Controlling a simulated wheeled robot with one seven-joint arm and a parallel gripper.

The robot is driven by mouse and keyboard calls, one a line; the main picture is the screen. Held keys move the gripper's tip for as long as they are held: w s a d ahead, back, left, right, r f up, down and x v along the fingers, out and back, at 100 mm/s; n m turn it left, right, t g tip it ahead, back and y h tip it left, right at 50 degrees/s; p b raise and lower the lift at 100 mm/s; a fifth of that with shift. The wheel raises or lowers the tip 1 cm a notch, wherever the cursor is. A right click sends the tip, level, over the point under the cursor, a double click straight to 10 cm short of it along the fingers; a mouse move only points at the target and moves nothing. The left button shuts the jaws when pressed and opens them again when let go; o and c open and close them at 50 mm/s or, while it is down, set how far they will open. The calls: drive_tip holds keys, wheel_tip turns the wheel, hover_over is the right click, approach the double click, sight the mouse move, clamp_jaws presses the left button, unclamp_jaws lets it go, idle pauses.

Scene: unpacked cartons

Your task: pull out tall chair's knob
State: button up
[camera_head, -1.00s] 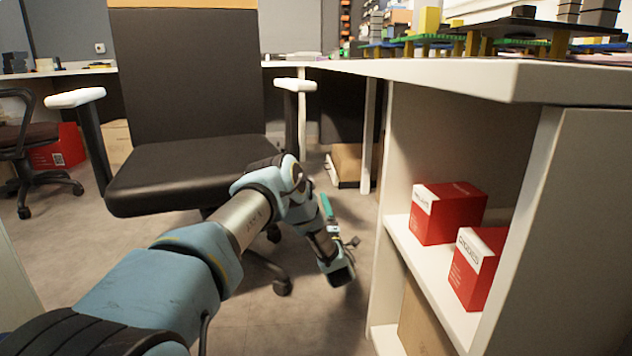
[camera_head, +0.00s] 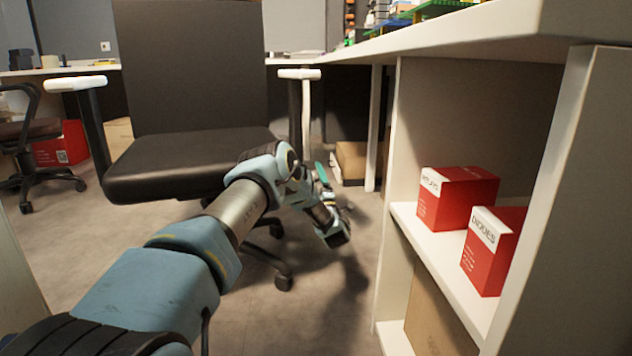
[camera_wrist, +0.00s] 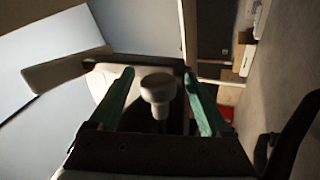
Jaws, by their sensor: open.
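The tall chair (camera_head: 190,165) has a dark seat and backrest and white-topped armrests, and stands upright left of the desk. In the wrist view, a pale round knob (camera_wrist: 158,88) on a short stem lies between the two green fingers of my gripper (camera_wrist: 159,74). The fingers are spread, with a visible gap on each side of the knob. In the head view, one green finger of my gripper (camera_head: 322,174) shows right of the seat's front corner. The knob is hidden there behind my arm. A white-topped armrest also shows in the wrist view (camera_wrist: 62,74).
A white desk with shelves (camera_head: 455,285) stands close on the right, holding two red boxes (camera_head: 455,200). Another dark chair (camera_head: 30,135) is at far left. A brown carton (camera_head: 352,160) lies under the desk behind. Grey floor is open between chair and shelf.

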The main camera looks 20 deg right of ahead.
clamp_jaws()
idle(0.7)
idle(0.3)
